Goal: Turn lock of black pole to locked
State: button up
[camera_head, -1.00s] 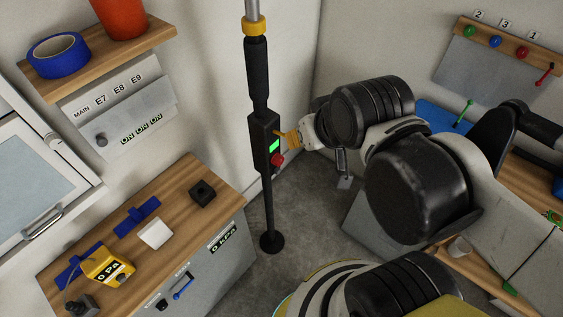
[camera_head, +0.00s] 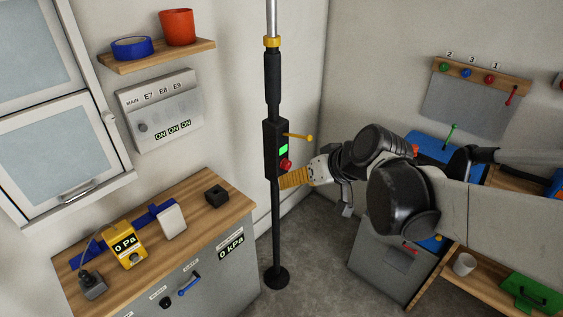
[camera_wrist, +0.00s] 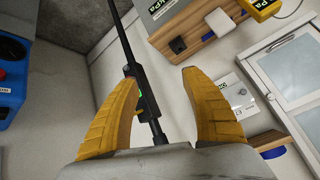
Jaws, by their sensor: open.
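The black pole (camera_head: 273,85) stands upright in the head view, with a black box (camera_head: 270,149) on it that carries a green display (camera_head: 283,149) and a red button (camera_head: 286,165). A thin yellow lever (camera_head: 298,136) sticks out to the right from the upper part of the box, nearly level. My gripper (camera_head: 288,180), with yellow fingers, is just below the red button, beside the pole. In the wrist view my open, empty gripper (camera_wrist: 157,79) has the pole (camera_wrist: 125,45) and box (camera_wrist: 144,100) beyond and between its fingers. Contact cannot be told.
A wooden-topped cabinet (camera_head: 222,210) with a yellow meter (camera_head: 129,251) stands left of the pole. A shelf (camera_head: 155,57) and a grey switch panel (camera_head: 160,110) are on the left wall. At right are a blue box (camera_head: 432,147) and a lower shelf with a white cup (camera_head: 464,264).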

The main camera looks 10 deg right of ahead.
jog(key=w+d+f+t+y+b, duration=0.1)
jog(key=w+f+y+b, duration=0.3)
jog(key=w, duration=0.7)
jog(key=n+t+y+b, duration=0.1)
jog(key=n+t+y, duration=0.15)
jog(key=t, duration=0.35)
send_near(289, 167)
jog(key=b+x, duration=0.3)
jog(key=x, duration=0.7)
jog(key=shift+w+a, duration=0.15)
jog(key=shift+a, duration=0.05)
jog(key=shift+c, duration=0.5)
jog(key=c, duration=1.1)
